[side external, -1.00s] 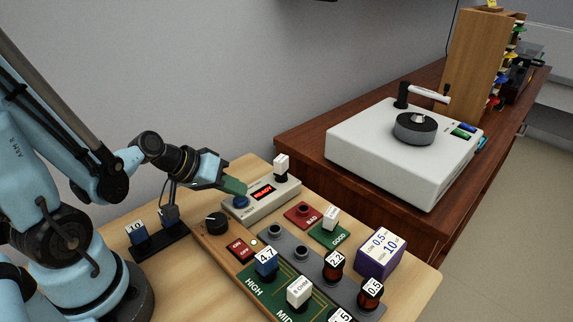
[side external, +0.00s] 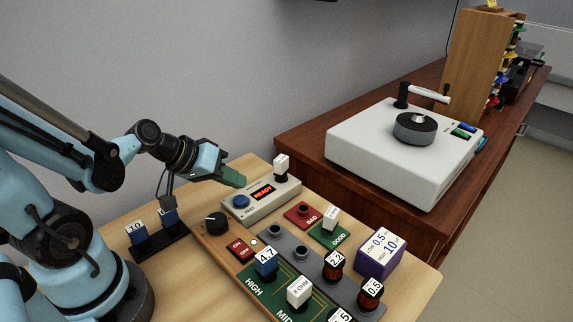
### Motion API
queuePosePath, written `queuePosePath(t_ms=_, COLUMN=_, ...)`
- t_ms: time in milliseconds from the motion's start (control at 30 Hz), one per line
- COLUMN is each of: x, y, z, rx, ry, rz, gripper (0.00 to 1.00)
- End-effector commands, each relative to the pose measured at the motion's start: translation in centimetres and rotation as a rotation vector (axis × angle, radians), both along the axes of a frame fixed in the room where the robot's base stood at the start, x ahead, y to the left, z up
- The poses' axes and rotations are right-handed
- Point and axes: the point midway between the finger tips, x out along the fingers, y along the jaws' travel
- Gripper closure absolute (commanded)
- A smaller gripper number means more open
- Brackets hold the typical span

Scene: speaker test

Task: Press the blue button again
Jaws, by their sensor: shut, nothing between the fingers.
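The blue button (side external: 241,202) sits at the left end of a beige tester box (side external: 270,203) on the light wooden table. The box's red display (side external: 263,191) reads READY. My gripper (side external: 240,180) is shut and empty. Its green fingertips appear above and behind the blue button, apart from it, and the button's top shows clear. A white block on a dark base (side external: 281,168) stands at the far end of the box.
A black knob (side external: 216,224) and a red ON plate (side external: 240,249) are in front of the box. Red BAD (side external: 303,215) and green GOOD (side external: 329,234) plates lie to its right. A dark rack with blue blocks (side external: 152,238) stands left. A white turntable device (side external: 400,155) is on the brown cabinet.

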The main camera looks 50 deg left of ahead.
Motion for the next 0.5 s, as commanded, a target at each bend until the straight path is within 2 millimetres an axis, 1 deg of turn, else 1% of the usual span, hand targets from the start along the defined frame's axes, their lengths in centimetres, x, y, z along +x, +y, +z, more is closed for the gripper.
queuePosePath(t_ms=300, x=0.0, y=0.0, z=2.7, rx=0.0, ry=0.0, rz=0.0, gripper=1.0)
queuePosePath(t_ms=500, x=-0.1, y=0.0, z=3.7, rx=0.0, ry=0.0, rz=0.0, gripper=1.0)
